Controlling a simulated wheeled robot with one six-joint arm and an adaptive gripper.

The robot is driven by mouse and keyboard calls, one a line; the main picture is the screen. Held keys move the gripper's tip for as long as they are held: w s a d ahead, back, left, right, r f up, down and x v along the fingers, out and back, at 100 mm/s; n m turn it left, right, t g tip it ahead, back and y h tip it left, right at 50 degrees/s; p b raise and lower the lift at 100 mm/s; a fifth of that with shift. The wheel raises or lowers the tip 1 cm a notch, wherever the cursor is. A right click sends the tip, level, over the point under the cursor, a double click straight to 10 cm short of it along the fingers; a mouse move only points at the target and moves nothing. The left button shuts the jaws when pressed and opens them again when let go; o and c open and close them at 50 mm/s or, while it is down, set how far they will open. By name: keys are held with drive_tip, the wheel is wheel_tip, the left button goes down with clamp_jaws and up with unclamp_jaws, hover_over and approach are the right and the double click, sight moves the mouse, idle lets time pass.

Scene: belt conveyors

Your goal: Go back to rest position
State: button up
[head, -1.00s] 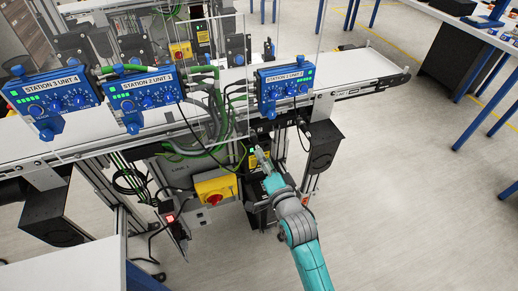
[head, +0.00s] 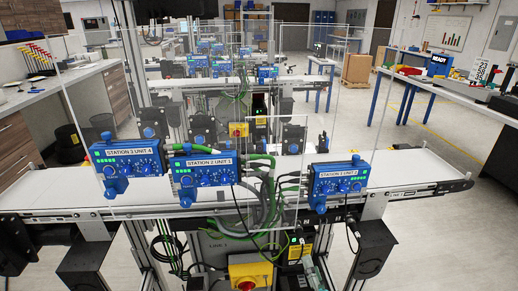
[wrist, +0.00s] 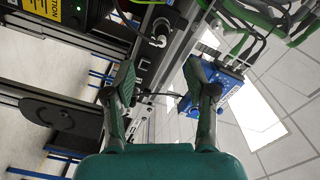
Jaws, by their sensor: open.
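My gripper (wrist: 163,85) shows in the wrist view with its two dark fingers spread apart and nothing between them. The wrist view is turned on its side. Past the fingertips are the conveyor frame, a black cable with a plug, green cables and a blue station unit (wrist: 232,92). The fingers appear apart from all of these.
The near conveyor (head: 400,170) crosses the view, carrying blue units labelled Station 3 Unit 4 (head: 127,168), Station 2 Unit 1 (head: 212,177) and Station 1 Unit 2 (head: 338,184). A yellow box with a red knob (head: 250,273) sits below. Clear panels stand along the belt. Floor is open at right.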

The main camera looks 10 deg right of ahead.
drive_tip(key=s+f+n+g, duration=0.1)
drive_tip(key=s+f+n, duration=0.25)
drive_tip(key=s, duration=1.15)
drive_tip(key=s+f+n+g, duration=0.1)
drive_tip(key=s+f+n, duration=0.3)
drive_tip(key=s, duration=1.1)
drive_tip(key=s+r+n+g, duration=0.1)
drive_tip(key=s+r+n, duration=0.4)
drive_tip(key=s, duration=0.5)
drive_tip(key=shift+s+a, duration=0.15)
drive_tip(key=shift+s, duration=0.15)
